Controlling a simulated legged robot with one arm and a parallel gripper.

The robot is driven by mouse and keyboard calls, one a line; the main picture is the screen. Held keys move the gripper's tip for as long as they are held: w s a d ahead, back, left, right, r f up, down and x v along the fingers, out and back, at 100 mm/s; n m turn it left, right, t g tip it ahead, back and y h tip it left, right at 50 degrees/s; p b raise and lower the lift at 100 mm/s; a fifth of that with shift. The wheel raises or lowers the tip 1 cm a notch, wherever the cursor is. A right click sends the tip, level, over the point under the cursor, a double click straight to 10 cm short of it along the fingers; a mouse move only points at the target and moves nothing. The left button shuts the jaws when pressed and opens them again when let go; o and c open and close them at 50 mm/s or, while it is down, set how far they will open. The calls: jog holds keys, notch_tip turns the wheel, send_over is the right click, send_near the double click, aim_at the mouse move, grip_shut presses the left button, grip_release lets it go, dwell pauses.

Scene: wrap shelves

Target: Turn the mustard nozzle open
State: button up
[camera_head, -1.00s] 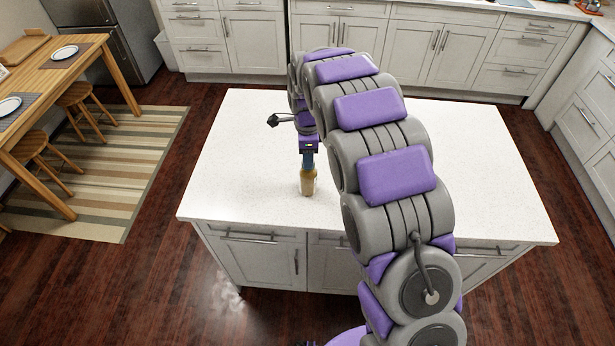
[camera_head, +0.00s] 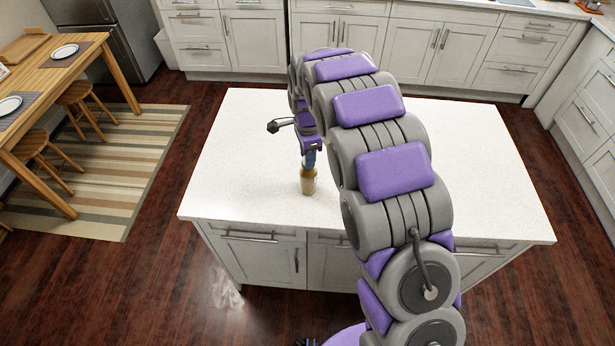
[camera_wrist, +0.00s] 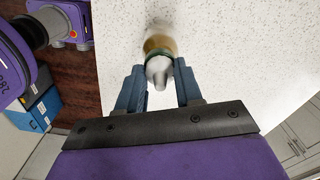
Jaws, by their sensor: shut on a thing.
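The mustard bottle (camera_head: 308,183) stands upright on the white island counter (camera_head: 250,130), near its front edge. In the head view its top is hidden by my gripper (camera_head: 309,160), which points down onto it. The wrist view looks down on the bottle's yellow-brown body (camera_wrist: 160,43), with a green band and the pale grey nozzle (camera_wrist: 158,70). My gripper's blue fingers (camera_wrist: 160,80) are on either side of the nozzle, shut on it. The exact contact points are hard to make out.
The counter around the bottle is bare. My arm covers part of the counter's middle. White cabinets (camera_head: 345,45) line the back wall.

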jog(key=shift+n, duration=0.8)
jog(key=shift+n+p, duration=0.4)
jog(key=shift+n, duration=0.5)
jog(key=shift+r+n, duration=0.1)
jog(key=shift+n, duration=0.9)
jog(key=shift+n+p, duration=0.45)
jog(key=shift+n, duration=0.55)
jog(key=o, duration=0.6)
